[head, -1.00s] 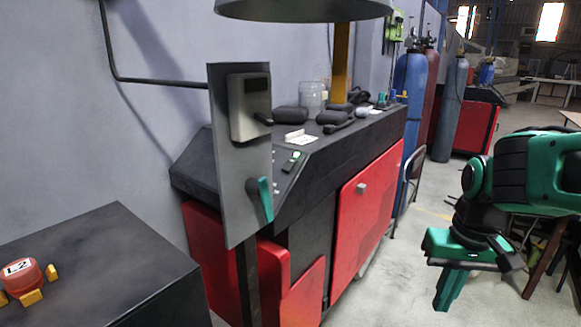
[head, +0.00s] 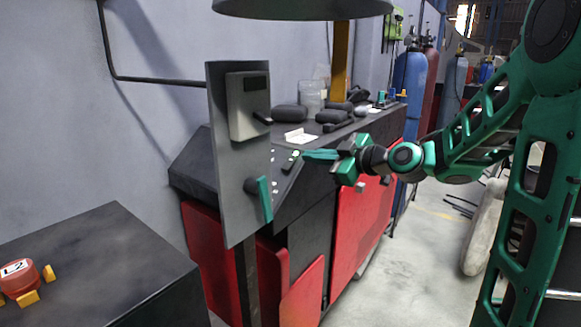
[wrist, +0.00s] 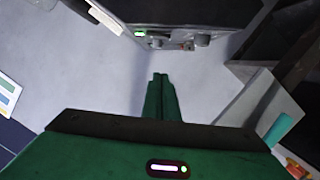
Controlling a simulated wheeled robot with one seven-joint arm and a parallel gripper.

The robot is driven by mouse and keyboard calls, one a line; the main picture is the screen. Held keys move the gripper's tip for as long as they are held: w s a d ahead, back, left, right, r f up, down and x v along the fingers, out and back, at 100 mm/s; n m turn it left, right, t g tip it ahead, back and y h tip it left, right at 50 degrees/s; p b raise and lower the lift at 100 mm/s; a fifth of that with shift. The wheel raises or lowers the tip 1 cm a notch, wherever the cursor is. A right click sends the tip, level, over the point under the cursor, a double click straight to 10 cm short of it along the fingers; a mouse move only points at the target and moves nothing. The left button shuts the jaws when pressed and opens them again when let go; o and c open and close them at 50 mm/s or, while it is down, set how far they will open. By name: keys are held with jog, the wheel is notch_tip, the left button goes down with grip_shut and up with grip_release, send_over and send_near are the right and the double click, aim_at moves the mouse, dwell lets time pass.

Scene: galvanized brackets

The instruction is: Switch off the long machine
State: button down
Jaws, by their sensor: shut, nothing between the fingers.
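The long machine (head: 310,250) has a dark top and red panels, and runs back along the wall in the head view. A grey upright plate (head: 228,190) stands at its near end. The plate carries a grey box (head: 248,105) with a black lever (head: 262,118), and a teal lever (head: 265,198) below it, pointing down. My gripper (head: 306,155) is shut and empty, pointing left above the machine's sloped front, right of the plate and apart from both levers. The wrist view shows my closed green fingers (wrist: 160,80), with a teal handle (wrist: 283,127) to the right.
A dark cabinet (head: 110,260) at lower left holds a red round part labelled L2 (head: 20,278) with yellow pieces. Dark items and a clear jar (head: 312,95) stand on the machine top. A lamp-like shade (head: 300,8) hangs above. Gas cylinders (head: 412,80) stand behind.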

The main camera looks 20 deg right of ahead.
aim_at(289, 164)
jog(key=x, duration=1)
jog(key=shift+w+a+f, duration=0.1)
jog(key=shift+w+f, duration=0.1)
jog(key=shift+w, duration=0.05)
jog(key=shift+w+d+f, duration=0.25)
jog(key=shift+d+f, duration=0.45)
jog(key=shift+f, duration=0.3)
jog(key=shift+w+d+f, duration=0.15)
jog(key=shift+d+f, duration=0.1)
jog(key=shift+f, duration=0.35)
